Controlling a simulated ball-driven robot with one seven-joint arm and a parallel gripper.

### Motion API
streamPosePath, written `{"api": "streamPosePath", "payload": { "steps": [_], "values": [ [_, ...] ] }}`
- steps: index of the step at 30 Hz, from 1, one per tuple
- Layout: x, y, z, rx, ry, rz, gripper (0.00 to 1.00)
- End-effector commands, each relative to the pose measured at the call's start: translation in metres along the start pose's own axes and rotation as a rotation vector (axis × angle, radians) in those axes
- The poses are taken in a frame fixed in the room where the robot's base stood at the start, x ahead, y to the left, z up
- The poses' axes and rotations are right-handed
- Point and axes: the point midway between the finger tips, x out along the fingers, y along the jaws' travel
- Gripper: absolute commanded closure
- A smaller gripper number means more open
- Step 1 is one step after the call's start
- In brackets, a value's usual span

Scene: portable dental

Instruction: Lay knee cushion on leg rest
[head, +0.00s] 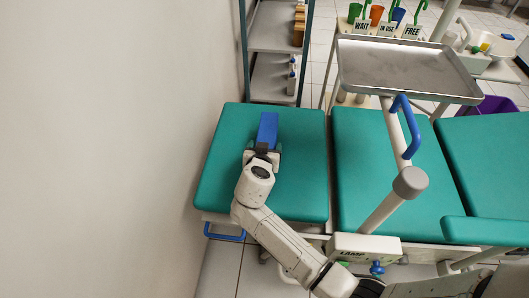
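The leg rest (222,172) is the leftmost green pad of the dental chair. A blue block (267,127), which looks like the knee cushion, is over the upper middle of this pad, its long side pointing away from me. My gripper (263,148) is at the near end of the blue block and appears shut on it. The wrist hides part of the fingers and the near end of the block. I cannot tell whether the block touches the pad or is held just above it.
A wall (110,150) stands close on the left. A metal tray (400,68) on a post with a blue handle (406,122) overhangs the middle pad (360,150). A shelf rack (272,75) stands behind the leg rest. Labelled cups and a purple bin (497,105) are at the back right.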

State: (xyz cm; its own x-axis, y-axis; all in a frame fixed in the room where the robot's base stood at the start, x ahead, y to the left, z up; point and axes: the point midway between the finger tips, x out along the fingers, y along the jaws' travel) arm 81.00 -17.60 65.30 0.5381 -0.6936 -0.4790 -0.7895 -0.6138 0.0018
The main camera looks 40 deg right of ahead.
Motion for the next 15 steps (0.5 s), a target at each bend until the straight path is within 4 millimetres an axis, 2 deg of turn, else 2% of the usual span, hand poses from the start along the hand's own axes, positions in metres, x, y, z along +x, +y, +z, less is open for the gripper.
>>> {"api": "streamPosePath", "payload": {
  "steps": [3,15],
  "values": [
    [0.0065,-0.0001,0.0126,-0.002,-0.001,0.0,0.61],
    [0.0086,-0.0005,0.017,-0.001,0.001,-0.002,0.61]
  ]
}}
